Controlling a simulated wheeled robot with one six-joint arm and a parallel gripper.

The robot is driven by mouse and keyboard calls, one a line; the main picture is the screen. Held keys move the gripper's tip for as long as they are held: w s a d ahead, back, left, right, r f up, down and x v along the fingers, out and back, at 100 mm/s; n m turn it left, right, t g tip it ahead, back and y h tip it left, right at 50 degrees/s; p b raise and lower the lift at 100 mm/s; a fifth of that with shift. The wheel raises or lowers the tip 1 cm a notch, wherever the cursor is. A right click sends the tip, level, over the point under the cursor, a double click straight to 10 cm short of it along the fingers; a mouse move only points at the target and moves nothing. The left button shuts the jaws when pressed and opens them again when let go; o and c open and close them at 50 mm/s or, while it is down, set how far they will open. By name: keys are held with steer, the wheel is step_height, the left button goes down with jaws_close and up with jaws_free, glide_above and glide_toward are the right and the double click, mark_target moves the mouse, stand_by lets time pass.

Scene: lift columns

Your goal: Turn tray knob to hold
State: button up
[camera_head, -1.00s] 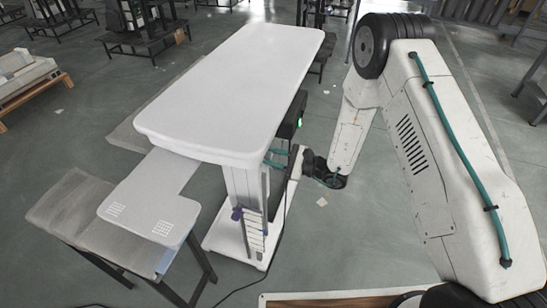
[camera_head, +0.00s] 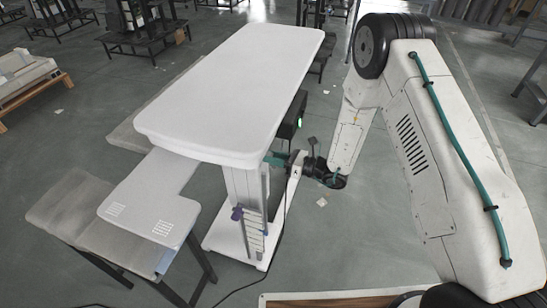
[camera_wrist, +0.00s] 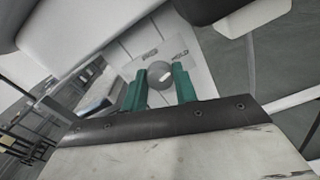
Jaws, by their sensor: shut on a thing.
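The tray knob (camera_wrist: 157,74) is a round grey knob with a pale mark on its upper right. It sits on a light plate on the column side, between the two green fingers of my gripper (camera_wrist: 160,86) in the wrist view. My gripper is shut on it. Beyond the knob are two small labels; the right one (camera_wrist: 181,52) appears to read HOLD, and the left one (camera_wrist: 150,52) is too blurred to read surely. In the head view, my gripper (camera_head: 276,158) reaches under the white tabletop (camera_head: 240,85) from the right; the knob is hidden there.
The white tray (camera_head: 150,200) juts out lower left, over a grey stand (camera_head: 60,205). A black box with a green light (camera_head: 292,117) hangs under the tabletop's right side. A cable (camera_head: 283,215) runs down to the floor.

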steer(key=shift+m, duration=0.7)
steer(key=shift+d, duration=0.1)
steer(key=o, duration=1)
steer(key=shift+c, duration=0.2)
steer(key=v, duration=0.8)
